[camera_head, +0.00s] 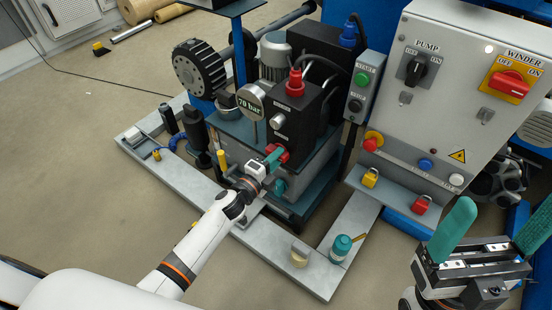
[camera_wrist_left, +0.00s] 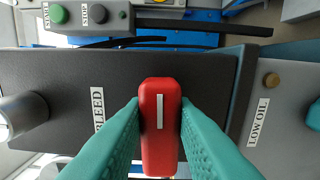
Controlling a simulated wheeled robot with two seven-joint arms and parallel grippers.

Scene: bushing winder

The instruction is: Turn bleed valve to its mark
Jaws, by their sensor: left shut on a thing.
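The bleed valve is a red handle (camera_wrist_left: 160,125) with a white line along it. It sits on a black block (camera_wrist_left: 60,75) beside a BLEED label (camera_wrist_left: 98,109). In the wrist view the handle runs up and down, between my two teal fingers. In the head view the red bleed valve (camera_head: 282,151) shows low on the block's front. My left gripper (camera_head: 273,158) is shut on it. A mark for the valve cannot be made out. My right gripper (camera_head: 503,222) is open and empty at the lower right, away from the block.
A gauge reading 70 bar (camera_head: 251,101) and a red-topped fitting (camera_head: 295,82) are close above the valve. A LOW OIL label (camera_wrist_left: 258,122) is beside the block. A grey control cabinet (camera_head: 455,110) stands right. A teal-capped jar (camera_head: 341,247) stands on the front ledge.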

